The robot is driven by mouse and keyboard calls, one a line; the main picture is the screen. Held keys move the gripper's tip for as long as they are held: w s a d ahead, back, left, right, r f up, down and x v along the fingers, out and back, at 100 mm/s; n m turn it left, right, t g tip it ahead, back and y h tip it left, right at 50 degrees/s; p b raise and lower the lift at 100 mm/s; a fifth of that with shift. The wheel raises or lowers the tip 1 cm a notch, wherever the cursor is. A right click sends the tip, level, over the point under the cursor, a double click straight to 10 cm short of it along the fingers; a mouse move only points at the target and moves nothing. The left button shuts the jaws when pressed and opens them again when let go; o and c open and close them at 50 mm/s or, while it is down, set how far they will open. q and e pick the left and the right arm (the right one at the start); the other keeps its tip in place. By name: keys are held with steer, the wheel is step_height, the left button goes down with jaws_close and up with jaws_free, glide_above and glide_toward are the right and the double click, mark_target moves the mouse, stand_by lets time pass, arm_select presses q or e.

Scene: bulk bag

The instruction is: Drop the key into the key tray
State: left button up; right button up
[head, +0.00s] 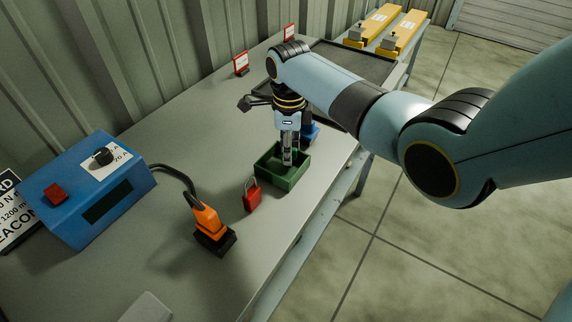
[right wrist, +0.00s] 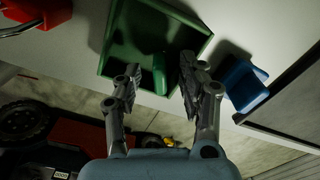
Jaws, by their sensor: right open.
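The green tray (head: 268,176), which seems to be the key tray, sits near the front edge of the grey table. My right gripper (head: 290,158) points down over its far right part. In the right wrist view, the open fingers of the right gripper (right wrist: 161,70) stand apart over the near side of the green tray (right wrist: 112,57). A lighter green patch shows between the fingers; I cannot tell whether it is the tray's wall or something else. I cannot make out a key in either view. My left gripper is not in view.
A red padlock (head: 252,196) lies left of the tray and a blue object (head: 311,134) sits just beyond it. An orange-and-black device (head: 210,228) is cabled to a blue box (head: 97,190). A dark tray (head: 355,62) lies at the back.

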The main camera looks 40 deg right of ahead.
step_height(320, 180, up, 12)
stand_by(0.5)
stand_by(0.3)
